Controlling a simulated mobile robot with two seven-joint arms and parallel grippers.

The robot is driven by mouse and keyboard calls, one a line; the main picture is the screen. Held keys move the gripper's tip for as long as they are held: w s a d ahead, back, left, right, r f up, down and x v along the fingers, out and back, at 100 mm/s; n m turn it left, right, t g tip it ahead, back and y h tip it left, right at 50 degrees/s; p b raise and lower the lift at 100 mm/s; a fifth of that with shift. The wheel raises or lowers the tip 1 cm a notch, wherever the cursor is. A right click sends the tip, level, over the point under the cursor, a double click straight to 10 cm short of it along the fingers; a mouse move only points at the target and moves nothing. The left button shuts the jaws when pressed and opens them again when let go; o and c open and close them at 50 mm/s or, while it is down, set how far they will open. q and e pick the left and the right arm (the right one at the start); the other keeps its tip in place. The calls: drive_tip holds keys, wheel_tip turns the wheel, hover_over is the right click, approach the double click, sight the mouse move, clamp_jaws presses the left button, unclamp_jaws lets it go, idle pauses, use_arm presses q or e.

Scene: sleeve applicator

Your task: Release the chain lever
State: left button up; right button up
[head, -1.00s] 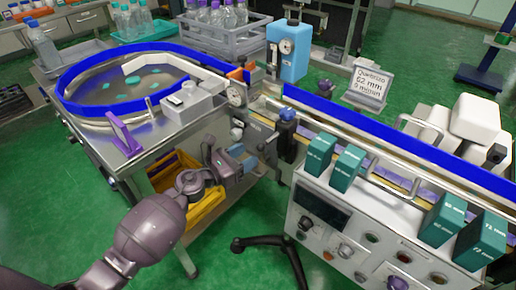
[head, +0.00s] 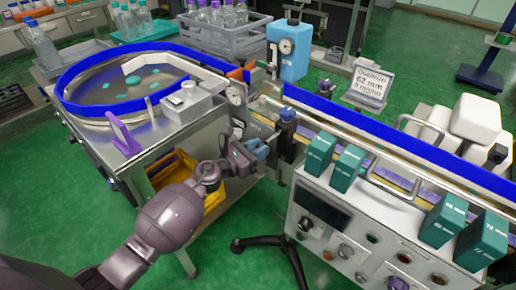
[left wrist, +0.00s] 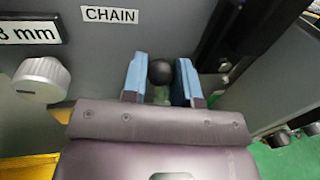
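The chain lever's round black knob (left wrist: 161,72) shows in the left wrist view, just below the CHAIN label (left wrist: 110,15) on a grey panel. My left gripper (left wrist: 160,80) has its two blue fingers on either side of the knob. The fingers stand apart, with the knob close to the left one; whether either touches it is hard to tell. In the head view my left gripper (head: 258,150) is at the end of the machine, beside the steel table. The lever itself cannot be made out there. My right gripper is not in view.
A grey dial knob (left wrist: 41,80) is left of the lever. A dark upright post (head: 288,142) with a blue knob stands just right of my left gripper. A control box (head: 345,235) with teal blocks on top is further right. A yellow bin (head: 205,190) lies below.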

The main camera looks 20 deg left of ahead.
use_arm(q)
drive_tip(key=shift+c, duration=0.7)
drive_tip(key=shift+f, duration=0.1)
drive_tip(key=shift+w+a+f+n+b, duration=0.15)
drive_tip(key=shift+a+n+b, duration=0.15)
drive_tip(key=shift+n, duration=0.3)
drive_tip(key=a+f+n+t+b, duration=0.1)
drive_tip(key=n, duration=0.4)
drive_tip(key=a+f+n+t+y+b, duration=0.1)
drive_tip(key=f+n, duration=0.1)
drive_tip(key=n, duration=0.3)
drive_tip(key=w+a+f+n+t+b, duration=0.1)
drive_tip(key=n, duration=0.5)
drive_tip(key=shift+f+y, duration=0.3)
drive_tip(key=shift+f, duration=0.05)
drive_tip(key=shift+n, duration=0.3)
